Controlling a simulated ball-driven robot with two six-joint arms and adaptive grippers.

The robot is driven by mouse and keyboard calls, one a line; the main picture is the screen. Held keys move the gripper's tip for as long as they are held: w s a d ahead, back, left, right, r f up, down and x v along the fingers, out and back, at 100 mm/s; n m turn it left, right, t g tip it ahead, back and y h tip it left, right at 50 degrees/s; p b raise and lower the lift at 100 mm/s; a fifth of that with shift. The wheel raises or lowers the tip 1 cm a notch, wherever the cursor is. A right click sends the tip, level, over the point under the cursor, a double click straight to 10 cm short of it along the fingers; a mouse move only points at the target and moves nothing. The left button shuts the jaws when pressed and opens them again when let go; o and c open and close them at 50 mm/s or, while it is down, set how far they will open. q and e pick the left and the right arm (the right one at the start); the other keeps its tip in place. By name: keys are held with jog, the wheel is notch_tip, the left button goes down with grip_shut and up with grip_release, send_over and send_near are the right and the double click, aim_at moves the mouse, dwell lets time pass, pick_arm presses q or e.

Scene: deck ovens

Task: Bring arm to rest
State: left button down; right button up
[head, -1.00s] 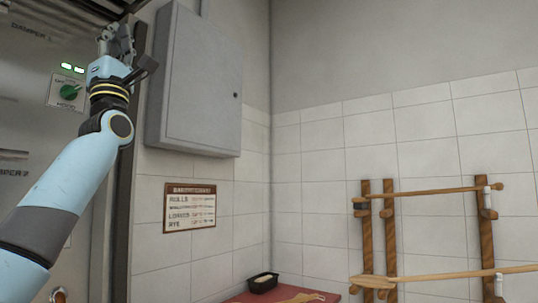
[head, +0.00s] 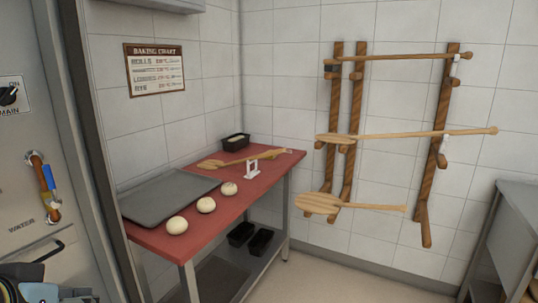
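Part of my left arm, with its gripper (head: 72,294), shows low in the bottom left corner of the head view, in front of the oven front. Only a small dark piece of it is in the frame, and the fingertips cannot be made out, so I cannot tell whether it is open or shut. Nothing is seen held in it. My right arm and gripper are out of view.
A red-topped table (head: 245,205) carries a grey tray (head: 165,195), three dough balls (head: 206,205), a wooden peel (head: 240,158) and a black tin (head: 236,141). Wooden peels hang on a wall rack (head: 443,150). The oven front (head: 45,120) is close on the left.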

pick_arm(q)
jog(key=s+a+f+m+g+y, duration=0.1)
jog(key=s+f+g, duration=0.2)
jog(key=s, duration=0.5)
jog(key=s+a+f+m+g, duration=0.1)
jog(key=s+f+m+g, duration=0.15)
jog(key=s, duration=0.55)
notch_tip(320, 180, down, 32)
jog(key=a+n+g+b, duration=0.1)
jog(key=a+b, duration=0.1)
jog(key=b, duration=0.6)
jog(key=s+f+b, duration=0.3)
jog(key=s+f, duration=0.7)
jog(key=f, duration=0.3)
jog(key=s+a+f+g+b, duration=0.1)
jog(key=s+f+b, duration=0.3)
jog(key=s+f, duration=0.6)
notch_tip(320, 180, down, 3)
jog(key=shift+r+b, duration=0.1)
jog(key=shift+b, duration=0.2)
jog(key=shift+s+a+n+g, duration=0.1)
jog(key=shift+n+g, duration=0.25)
